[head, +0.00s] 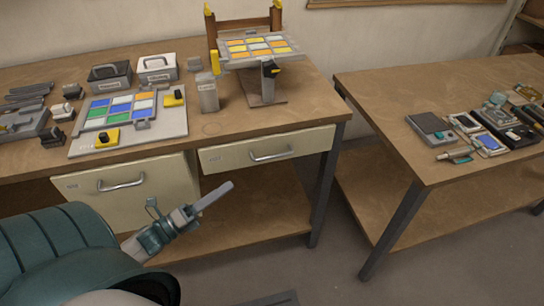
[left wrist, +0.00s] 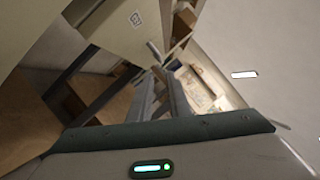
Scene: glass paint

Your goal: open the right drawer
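The right drawer (head: 225,160) has a wide, shallow cream front under the right part of the workbench. Its front looks flush with the bench frame. Its metal handle (head: 270,155) is a horizontal bar at the middle of the front. My left gripper (head: 228,187) is in front of the bench, below and left of this handle and apart from it. In the left wrist view its two grey fingers (left wrist: 160,78) run close together towards the tips, with no object clearly between them. Whether they are apart or touching at the tips is unclear. My right gripper is out of view.
A deeper left drawer (head: 150,198) with its own handle (head: 121,184) sits beside the right drawer and looks shut. The benchtop (head: 215,128) holds a colour panel, boxes and a stand. A lower shelf (head: 265,215) lies beneath. A second table (head: 390,150) stands at the right, past a gap.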

